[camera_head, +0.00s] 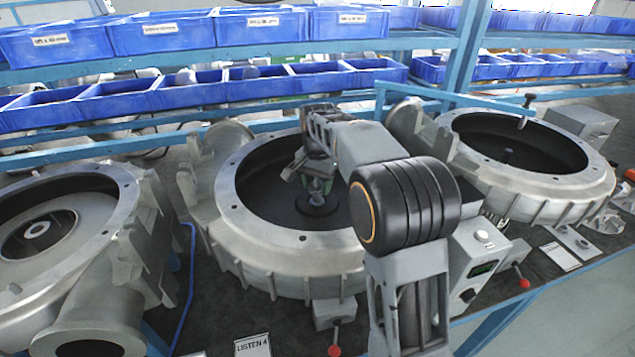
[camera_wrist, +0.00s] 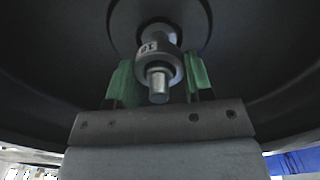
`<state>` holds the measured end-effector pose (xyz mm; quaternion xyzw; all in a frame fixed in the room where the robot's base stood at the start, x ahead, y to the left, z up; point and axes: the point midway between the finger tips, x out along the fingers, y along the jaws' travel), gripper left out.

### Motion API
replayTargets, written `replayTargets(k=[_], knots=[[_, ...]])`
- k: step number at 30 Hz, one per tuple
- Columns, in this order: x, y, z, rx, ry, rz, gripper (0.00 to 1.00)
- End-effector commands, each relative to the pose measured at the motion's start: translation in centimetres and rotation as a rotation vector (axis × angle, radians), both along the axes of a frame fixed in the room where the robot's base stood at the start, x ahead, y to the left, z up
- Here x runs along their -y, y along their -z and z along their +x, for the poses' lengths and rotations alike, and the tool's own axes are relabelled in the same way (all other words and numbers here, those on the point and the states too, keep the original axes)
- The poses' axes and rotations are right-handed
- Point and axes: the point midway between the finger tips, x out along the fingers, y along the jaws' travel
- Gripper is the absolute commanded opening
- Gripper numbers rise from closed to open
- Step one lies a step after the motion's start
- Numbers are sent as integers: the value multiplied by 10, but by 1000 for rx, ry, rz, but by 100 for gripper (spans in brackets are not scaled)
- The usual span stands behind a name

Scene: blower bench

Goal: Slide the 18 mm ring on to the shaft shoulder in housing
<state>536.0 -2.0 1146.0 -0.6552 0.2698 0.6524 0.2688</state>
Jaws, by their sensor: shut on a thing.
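The middle grey housing (camera_head: 228,200) is a round, open casing with a dark interior. My gripper (camera_head: 318,185) reaches down inside it near the centre. In the wrist view, my gripper (camera_wrist: 160,74) has green fingers on either side of a grey metal ring (camera_wrist: 150,47) and is shut on it. The ring has a small printed mark on its side, hard to read. A bright shaft end (camera_wrist: 158,86) shows through the ring toward the camera, so the ring appears to be around the shaft. Whether it touches the shoulder cannot be told.
Similar housings stand at left (camera_head: 120,190) and right (camera_head: 585,190). Blue bins (camera_head: 160,33) line the shelves behind. A grey control box (camera_head: 478,245) and a red-knobbed lever (camera_head: 334,350) are at the bench front. The housing wall surrounds my gripper.

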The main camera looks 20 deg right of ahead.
Motion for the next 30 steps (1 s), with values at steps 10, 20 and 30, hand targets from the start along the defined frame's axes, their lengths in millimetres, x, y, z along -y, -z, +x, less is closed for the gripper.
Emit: replayTargets(k=[10, 20, 30], knots=[[0, 9, 0, 0, 0, 0, 16], [0, 18, 0, -1, 0, 0, 16], [0, 19, 0, -3, 0, 0, 16]])
